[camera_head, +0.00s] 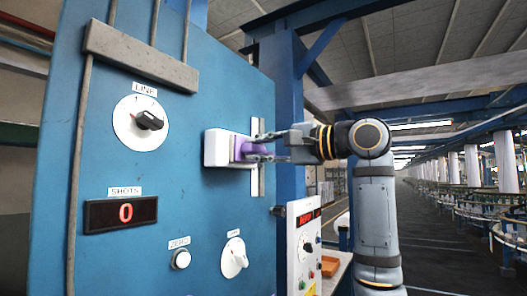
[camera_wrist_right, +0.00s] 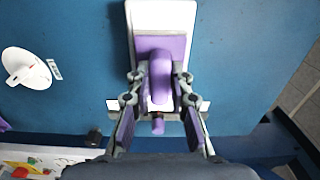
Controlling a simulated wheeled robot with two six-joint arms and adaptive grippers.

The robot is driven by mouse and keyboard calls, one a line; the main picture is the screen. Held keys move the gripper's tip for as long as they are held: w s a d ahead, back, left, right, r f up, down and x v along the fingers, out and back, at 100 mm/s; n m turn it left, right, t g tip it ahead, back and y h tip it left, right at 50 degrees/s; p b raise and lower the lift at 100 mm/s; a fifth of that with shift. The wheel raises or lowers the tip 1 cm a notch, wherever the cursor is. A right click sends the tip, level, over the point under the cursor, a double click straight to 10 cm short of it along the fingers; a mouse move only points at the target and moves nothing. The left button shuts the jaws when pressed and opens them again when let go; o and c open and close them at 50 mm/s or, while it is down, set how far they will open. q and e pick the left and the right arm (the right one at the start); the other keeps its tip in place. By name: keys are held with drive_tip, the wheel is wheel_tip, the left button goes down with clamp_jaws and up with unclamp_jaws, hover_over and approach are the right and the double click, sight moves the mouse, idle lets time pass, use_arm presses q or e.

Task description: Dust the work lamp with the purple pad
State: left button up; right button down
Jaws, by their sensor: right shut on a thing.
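The work lamp (camera_head: 215,148) is a white block mounted on the side of the blue panel; in the right wrist view its white body (camera_wrist_right: 163,14) shows beyond the pad. The purple pad (camera_head: 240,148) is at the lamp's right part in the head view and seems to lie against it. In the right wrist view the pad (camera_wrist_right: 143,46) covers part of the white body, with its raised purple grip toward me. My right gripper (camera_head: 262,148) is shut on that grip, one finger on each side. My left gripper is not in view.
A white control box (camera_head: 303,250) stands below my right arm. The aisle at right is open.

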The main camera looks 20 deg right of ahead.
sight(237, 148)
drive_tip(key=shift+s+a+f, duration=0.15)
drive_tip(key=shift+s+a, duration=0.15)
drive_tip(key=shift+a, duration=0.1)
drive_tip(key=shift+s+a+b, duration=0.45)
drive_tip(key=shift+s+a, duration=0.35)
drive_tip(key=shift+a, duration=0.15)
drive_tip(key=shift+s+a+b, duration=0.3)
drive_tip(key=shift+s+a, duration=0.05)
drive_tip(key=shift+a, duration=0.1)
drive_tip(key=shift+s+a, duration=0.65)
drive_tip(key=shift+a, duration=0.25)
drive_tip(key=shift+s+d+b, duration=0.2)
drive_tip(key=shift+d+b, duration=0.25)
drive_tip(key=b+v, duration=0.1)
drive_tip(key=v, duration=0.4)
drive_tip(key=shift+b, duration=0.4)
drive_tip(key=shift+s, duration=0.1)
